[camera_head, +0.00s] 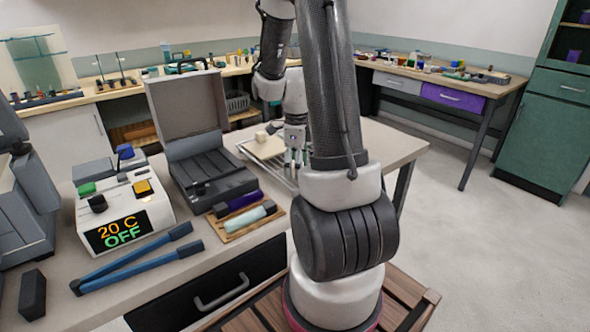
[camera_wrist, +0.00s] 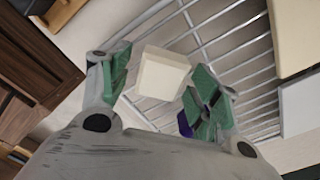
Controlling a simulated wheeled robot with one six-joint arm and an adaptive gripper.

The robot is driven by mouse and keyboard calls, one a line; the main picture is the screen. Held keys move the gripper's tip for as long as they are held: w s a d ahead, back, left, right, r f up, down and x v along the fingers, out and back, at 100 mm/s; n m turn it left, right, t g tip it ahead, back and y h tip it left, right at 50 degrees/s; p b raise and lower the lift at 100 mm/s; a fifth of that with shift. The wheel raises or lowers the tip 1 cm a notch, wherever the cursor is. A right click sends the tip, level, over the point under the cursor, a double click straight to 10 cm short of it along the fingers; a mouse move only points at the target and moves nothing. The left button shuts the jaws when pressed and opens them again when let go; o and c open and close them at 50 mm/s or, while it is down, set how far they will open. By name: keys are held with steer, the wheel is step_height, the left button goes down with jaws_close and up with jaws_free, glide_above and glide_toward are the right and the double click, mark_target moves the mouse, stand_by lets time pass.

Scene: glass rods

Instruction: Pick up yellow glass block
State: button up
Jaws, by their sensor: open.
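A pale cream-yellow block (camera_wrist: 163,73) shows in the wrist view, between and just beyond my fingertips, over a metal wire rack (camera_wrist: 236,47). My gripper (camera_wrist: 157,88) is open, with green pads on both sides of the block; I cannot tell whether either pad touches it. In the head view, my gripper (camera_head: 297,158) hangs over the rack (camera_head: 283,176) at the right part of the bench. A pale block (camera_head: 262,137) shows to its left there; I cannot tell whether it is the same block. My arm hides part of the rack.
An open grey case (camera_head: 207,184) stands left of the rack. A white heater box (camera_head: 122,212) reading "20 C OFF", blue-handled tongs (camera_head: 140,262) and a wooden tray (camera_head: 229,232) with a pale cyan rod (camera_head: 249,217) and a purple rod (camera_head: 240,201) are nearer. The bench's right end is mostly clear.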

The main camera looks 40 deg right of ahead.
steer(key=c, duration=1.2)
